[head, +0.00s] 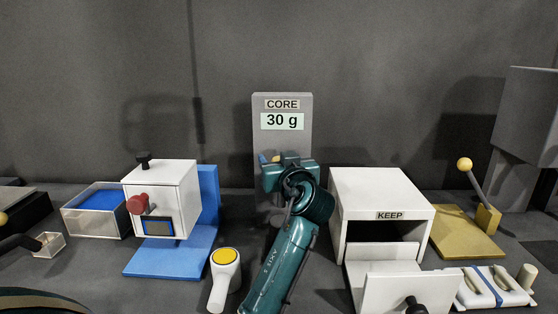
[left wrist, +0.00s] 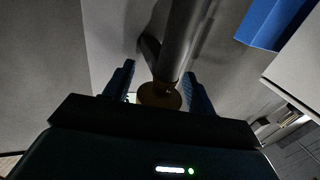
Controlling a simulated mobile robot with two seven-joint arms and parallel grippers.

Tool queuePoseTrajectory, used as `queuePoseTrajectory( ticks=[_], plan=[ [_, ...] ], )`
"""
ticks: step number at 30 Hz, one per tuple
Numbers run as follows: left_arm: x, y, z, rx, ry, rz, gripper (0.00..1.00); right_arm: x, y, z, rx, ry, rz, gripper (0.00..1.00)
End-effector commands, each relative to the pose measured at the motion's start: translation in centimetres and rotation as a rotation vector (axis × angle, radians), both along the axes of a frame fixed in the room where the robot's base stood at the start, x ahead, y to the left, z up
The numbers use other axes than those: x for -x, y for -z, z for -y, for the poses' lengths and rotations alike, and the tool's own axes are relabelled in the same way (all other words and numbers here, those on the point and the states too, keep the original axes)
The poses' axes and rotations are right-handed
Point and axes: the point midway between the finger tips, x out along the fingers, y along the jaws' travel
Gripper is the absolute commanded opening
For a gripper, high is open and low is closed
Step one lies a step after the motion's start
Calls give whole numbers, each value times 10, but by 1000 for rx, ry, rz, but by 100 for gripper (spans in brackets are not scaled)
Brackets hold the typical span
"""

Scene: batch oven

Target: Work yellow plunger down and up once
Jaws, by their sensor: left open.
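My left gripper (head: 284,168) is a teal one in the middle of the head view, in front of the grey CORE post (head: 282,136). It hides the lower part of the post. In the left wrist view my left gripper (left wrist: 160,76) is open, with one finger on each side of a dull yellow round knob (left wrist: 160,96) at the end of a grey cylinder (left wrist: 180,45). I take this knob for the yellow plunger. The fingers look apart from it. My right gripper is not in view.
Left of the post stand a white box (head: 172,184) on a blue stand (head: 170,262) and a blue-lined tray (head: 68,222). A white handle with a yellow top (head: 225,258) lies close to my arm. The white KEEP box (head: 380,188) and a yellow-knobbed lever (head: 470,172) stand right.

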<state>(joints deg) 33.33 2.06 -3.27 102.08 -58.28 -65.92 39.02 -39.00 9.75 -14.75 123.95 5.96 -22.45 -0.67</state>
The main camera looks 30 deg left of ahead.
Motion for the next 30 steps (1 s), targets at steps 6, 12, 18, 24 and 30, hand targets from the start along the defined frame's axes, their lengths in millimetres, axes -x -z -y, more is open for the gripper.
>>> queuePoseTrajectory(
  ticks=[6,12,18,24,30],
  plan=[
    [0,0,0,0,0,0,43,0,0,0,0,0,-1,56],
    [0,0,0,0,0,0,27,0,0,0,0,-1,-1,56],
    [0,0,0,0,0,0,10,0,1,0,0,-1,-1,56],
    [0,0,1,1,0,-1,0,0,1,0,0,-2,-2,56],
    [0,12,1,2,0,-1,0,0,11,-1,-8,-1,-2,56]
  ],
)
